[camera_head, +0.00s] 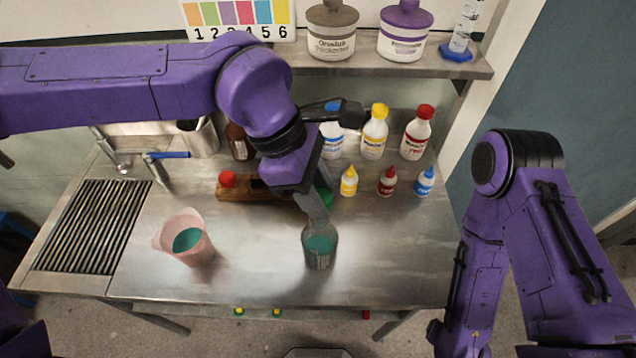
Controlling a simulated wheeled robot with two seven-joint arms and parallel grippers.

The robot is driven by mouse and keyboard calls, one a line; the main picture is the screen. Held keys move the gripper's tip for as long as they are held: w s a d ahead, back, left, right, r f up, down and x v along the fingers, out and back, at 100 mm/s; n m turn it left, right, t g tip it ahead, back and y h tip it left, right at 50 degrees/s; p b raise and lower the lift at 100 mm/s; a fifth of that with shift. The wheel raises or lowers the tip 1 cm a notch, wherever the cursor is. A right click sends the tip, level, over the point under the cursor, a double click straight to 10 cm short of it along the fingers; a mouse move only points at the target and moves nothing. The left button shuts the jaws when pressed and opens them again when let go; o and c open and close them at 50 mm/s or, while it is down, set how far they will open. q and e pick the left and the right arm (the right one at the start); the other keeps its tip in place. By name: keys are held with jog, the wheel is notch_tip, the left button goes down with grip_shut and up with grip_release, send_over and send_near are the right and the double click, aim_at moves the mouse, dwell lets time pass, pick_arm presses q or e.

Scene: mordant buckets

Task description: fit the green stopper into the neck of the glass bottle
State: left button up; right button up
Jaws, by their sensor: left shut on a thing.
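The glass bottle (320,247) stands upright on the steel table, with teal liquid in it. My left gripper (317,212) points down at the bottle's neck from above and is shut. The thing between its fingers is hidden by the fingers and wrist; from its place at the neck I take it to be the green stopper. I cannot tell whether it is in the neck or just above it. A green patch (326,197) shows right behind the fingers; I cannot tell what it belongs to. My right gripper is out of view; only its arm shows at the right.
A pink beaker (168,238) with teal liquid stands left of the bottle. A wooden rack (250,193) with a red stopper (228,179) lies behind. Small dropper bottles (387,183) and larger bottles (416,135) stand at back right. The table's front right is clear.

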pick_arm(q)
jog(key=shift+f+b, duration=0.55)
jog(key=shift+f, duration=1.55)
jog(key=o, duration=1.1)
jog(key=b+v, duration=0.1)
jog(key=v, duration=0.9)
jog(key=shift+a+r, duration=0.15)
jog(key=shift+r, duration=0.15)
